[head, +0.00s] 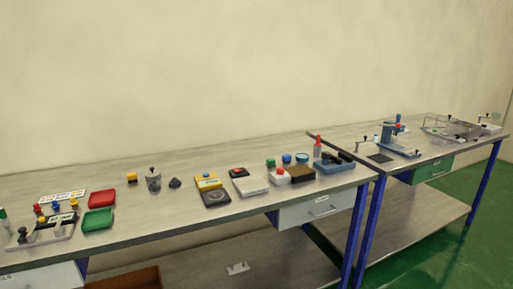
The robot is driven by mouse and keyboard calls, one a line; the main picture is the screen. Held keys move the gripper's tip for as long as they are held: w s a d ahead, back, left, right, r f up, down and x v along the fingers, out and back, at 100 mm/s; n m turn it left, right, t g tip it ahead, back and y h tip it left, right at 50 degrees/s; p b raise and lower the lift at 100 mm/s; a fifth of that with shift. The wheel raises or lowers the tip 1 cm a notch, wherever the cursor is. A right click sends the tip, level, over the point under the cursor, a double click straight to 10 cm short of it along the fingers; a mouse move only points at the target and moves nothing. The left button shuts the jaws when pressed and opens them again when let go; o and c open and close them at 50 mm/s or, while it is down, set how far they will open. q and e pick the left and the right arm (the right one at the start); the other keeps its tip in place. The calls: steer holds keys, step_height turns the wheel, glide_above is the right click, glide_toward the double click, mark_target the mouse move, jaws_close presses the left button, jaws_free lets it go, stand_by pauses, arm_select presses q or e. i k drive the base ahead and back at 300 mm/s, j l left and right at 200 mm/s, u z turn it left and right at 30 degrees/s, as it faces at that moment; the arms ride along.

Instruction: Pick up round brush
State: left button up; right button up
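I cannot make out a round brush for certain at this size. A small dark object (175,183) lies on the near workbench (130,215), right of a grey metal pot (153,181) with a dark knob on top. Dark items also lie in a blue tray (338,168) at the right end of this bench, too small to identify. Neither of my grippers is in view.
On the near bench are a red tray (101,199), a green tray (97,219), a yellow-topped device (208,181) and a white scale-like box (251,186). A second bench (430,149) with a blue press (396,135) stands right. The near bench's middle front is clear.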

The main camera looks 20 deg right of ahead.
mark_target(318, 136)
steer(key=i+l+u, duration=0.1)
steer(key=l, duration=1)
steer(key=i+l+u, duration=0.15)
steer(key=l, duration=0.95)
steer(key=k, duration=0.05)
